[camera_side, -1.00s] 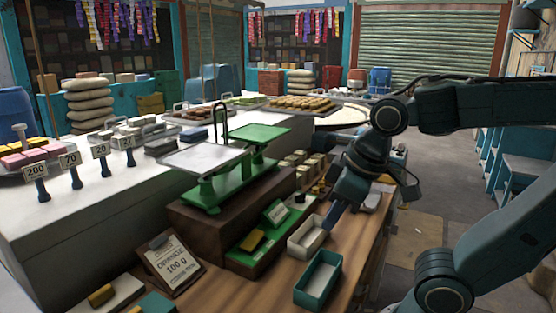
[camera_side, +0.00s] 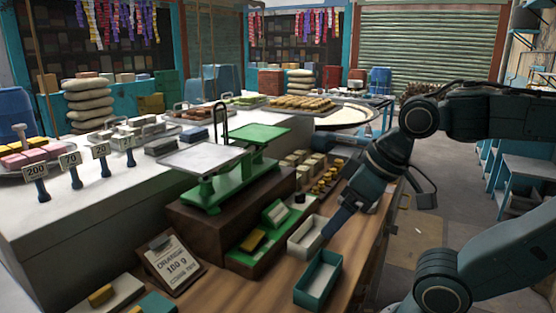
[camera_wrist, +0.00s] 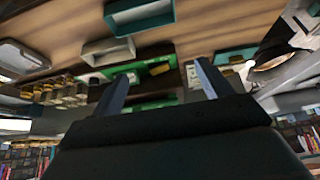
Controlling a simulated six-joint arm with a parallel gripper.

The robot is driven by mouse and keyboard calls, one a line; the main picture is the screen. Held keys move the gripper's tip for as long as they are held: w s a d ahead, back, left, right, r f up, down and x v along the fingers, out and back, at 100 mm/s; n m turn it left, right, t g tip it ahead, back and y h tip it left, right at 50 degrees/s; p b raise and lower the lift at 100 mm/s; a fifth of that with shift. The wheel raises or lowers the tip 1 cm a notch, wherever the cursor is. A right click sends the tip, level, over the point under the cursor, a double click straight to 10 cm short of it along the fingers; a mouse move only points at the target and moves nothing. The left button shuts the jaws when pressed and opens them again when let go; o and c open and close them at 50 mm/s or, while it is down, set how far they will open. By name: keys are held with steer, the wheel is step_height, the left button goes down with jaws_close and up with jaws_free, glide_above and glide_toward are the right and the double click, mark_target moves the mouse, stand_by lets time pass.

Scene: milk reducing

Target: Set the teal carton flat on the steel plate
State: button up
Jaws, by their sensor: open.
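The teal carton (camera_side: 318,283) looks like an open-topped teal box on the wooden counter at the lower middle of the side view. It also shows at the top of the wrist view (camera_wrist: 140,19). The steel plate (camera_side: 203,157) is the square silver pan on the left of the green balance scale. My gripper (camera_wrist: 160,85) is open and empty, with its two fingers apart in the wrist view. In the side view one blue finger (camera_side: 337,229) shows above the counter, beside the white box and behind the teal carton. The other finger is hard to make out there.
A white open box (camera_side: 306,236) stands beside the teal carton. The green scale (camera_side: 215,187) is on a raised brown block. Small yellow blocks (camera_side: 325,184) stand in rows behind the white box.

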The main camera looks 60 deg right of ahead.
steer(key=n+g+h, duration=0.7)
steer(key=n, duration=0.5)
glide_toward(315, 290)
steer(key=shift+s+d+r, duration=0.3)
steer(key=shift+d+r, duration=0.35)
steer(key=shift+d, duration=0.25)
steer(key=n+h, duration=0.1)
steer(key=a+f+h, duration=0.1)
steer(key=shift+f+n+h, duration=0.2)
steer(key=shift+n+h, duration=0.1)
steer(key=shift+n, duration=0.1)
steer(key=n+h, duration=0.1)
steer(key=a+f+n+t+h, duration=0.1)
steer(key=a+f+n+h, duration=0.1)
steer(key=n+h, duration=0.1)
steer(key=shift+s, duration=0.3)
steer(key=shift+x, duration=3.8)
steer(key=shift+w, duration=0.15)
